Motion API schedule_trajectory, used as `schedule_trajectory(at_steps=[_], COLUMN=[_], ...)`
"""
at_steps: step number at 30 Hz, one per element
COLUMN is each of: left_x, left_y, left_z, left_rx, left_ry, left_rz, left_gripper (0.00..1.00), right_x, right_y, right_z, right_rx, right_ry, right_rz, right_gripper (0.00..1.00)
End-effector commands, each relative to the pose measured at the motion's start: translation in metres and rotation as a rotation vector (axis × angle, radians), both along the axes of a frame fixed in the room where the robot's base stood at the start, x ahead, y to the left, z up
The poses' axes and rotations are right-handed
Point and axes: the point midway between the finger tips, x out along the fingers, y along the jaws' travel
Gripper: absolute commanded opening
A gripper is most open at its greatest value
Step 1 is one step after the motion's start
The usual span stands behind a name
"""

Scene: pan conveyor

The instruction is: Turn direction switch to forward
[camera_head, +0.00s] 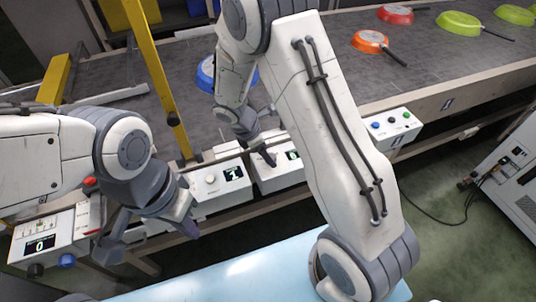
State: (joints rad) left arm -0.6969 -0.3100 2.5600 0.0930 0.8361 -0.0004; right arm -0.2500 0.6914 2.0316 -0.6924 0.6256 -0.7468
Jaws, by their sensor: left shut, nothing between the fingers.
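Several white control boxes line the conveyor's front edge; which control is the direction switch I cannot tell. The middle box (222,197) has a round pale knob (211,179) and a lit display. The box beside it (280,180) has a display partly hidden by my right gripper (262,153), which hangs over it; its finger opening is unclear. The left box (62,222) shows a display reading 0, with black and blue knobs at its front. My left gripper (190,228) is shut and empty, pointing down between the left and middle boxes.
The grey conveyor (330,70) carries an orange pan (370,42), a red pan (395,14), green pans (459,22) and a partly hidden blue pan (206,76). A box with coloured buttons (393,127) sits right. A yellow post (155,70) rises behind my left arm.

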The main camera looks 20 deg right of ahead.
Motion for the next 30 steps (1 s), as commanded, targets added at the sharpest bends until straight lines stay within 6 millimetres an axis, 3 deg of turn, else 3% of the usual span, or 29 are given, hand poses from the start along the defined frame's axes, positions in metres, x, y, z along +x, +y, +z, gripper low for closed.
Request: schedule_trajectory(at_steps=[12,13,18,19,30], left_x=[0.0001,0.0001,0.0,0.0,0.0], left_y=[0.0,0.0,0.0,0.0,0.0], left_z=[-0.0011,-0.0011,-0.0011,-0.0011,0.0042], left_rx=[0.0,0.0,0.0,0.0,0.0], left_ry=[0.0,0.0,0.0,0.0,0.0], left_rz=[0.0,0.0,0.0,0.0,0.0], left_gripper=[0.0,0.0,0.0,0.0,0.0], right_x=[-0.0002,-0.0002,-0.0002,-0.0002,0.0008], right_y=[-0.0043,-0.0043,-0.0043,-0.0043,-0.0042], right_z=[-0.011,-0.011,-0.0108,-0.0108,-0.0093], right_rx=[0.001,0.001,0.001,0.001,0.001], right_ry=[0.0,0.0,0.0,0.0,0.0], right_rz=[0.0,0.0,0.0,0.0,-0.055], right_gripper=[0.74,0.7,0.05,0.0,0.0])
